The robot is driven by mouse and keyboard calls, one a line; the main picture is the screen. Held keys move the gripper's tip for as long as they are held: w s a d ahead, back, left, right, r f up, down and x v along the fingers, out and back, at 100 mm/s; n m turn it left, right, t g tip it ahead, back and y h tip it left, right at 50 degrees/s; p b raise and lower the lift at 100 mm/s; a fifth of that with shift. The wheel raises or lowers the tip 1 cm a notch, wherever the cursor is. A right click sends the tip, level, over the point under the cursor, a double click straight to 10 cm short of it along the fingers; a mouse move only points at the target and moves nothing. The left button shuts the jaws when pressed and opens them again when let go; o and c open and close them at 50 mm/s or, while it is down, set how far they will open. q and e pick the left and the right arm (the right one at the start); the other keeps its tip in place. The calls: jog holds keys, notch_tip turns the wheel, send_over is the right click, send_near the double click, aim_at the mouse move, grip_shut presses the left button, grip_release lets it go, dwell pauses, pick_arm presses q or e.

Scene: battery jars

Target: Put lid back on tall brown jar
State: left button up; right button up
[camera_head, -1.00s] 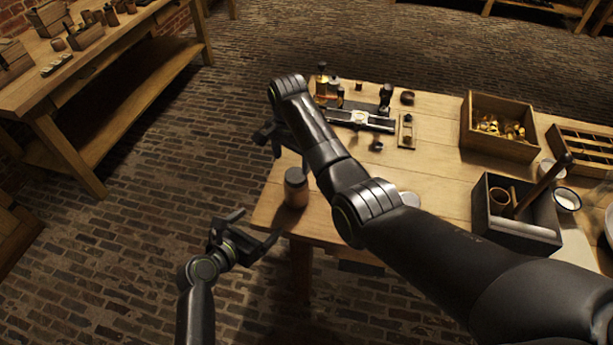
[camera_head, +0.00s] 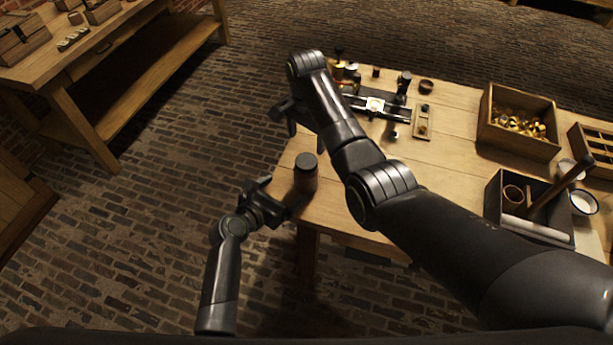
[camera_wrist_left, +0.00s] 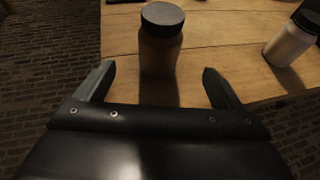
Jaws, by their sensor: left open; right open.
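A brown jar (camera_head: 306,178) stands upright near the table's left front corner. Its top (camera_head: 305,160) is dark, and in the left wrist view it looks like a black cap (camera_wrist_left: 162,17) seated on the brown body (camera_wrist_left: 160,54). My left gripper (camera_head: 275,198) is open at the table edge, just left of the jar. In the left wrist view its two fingers are spread to either side of the jar's lower part, with no visible grip. My right gripper (camera_head: 284,116) is open and empty beyond the jar, off the table's left edge, partly hidden by my right arm.
A pale jar with a dark lid (camera_wrist_left: 290,40) stands to the right in the left wrist view. A wooden box of brass pieces (camera_head: 519,125), a dark caddy (camera_head: 530,232) and a balance-like device (camera_head: 375,104) stand on the table (camera_head: 450,170). My right arm crosses above it.

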aim_at(300, 177)
pick_arm(q)
jog(key=x, duration=1.2)
jog(key=shift+r, duration=0.15)
jog(key=c, duration=1.8)
pick_arm(e)
jog(key=shift+c, duration=1)
pick_arm(q)
grip_shut()
pick_arm(e)
jog(key=shift+n, duration=0.3)
jog(key=n, duration=0.6)
jog(key=shift+n, duration=0.4)
jog(key=n, duration=0.6)
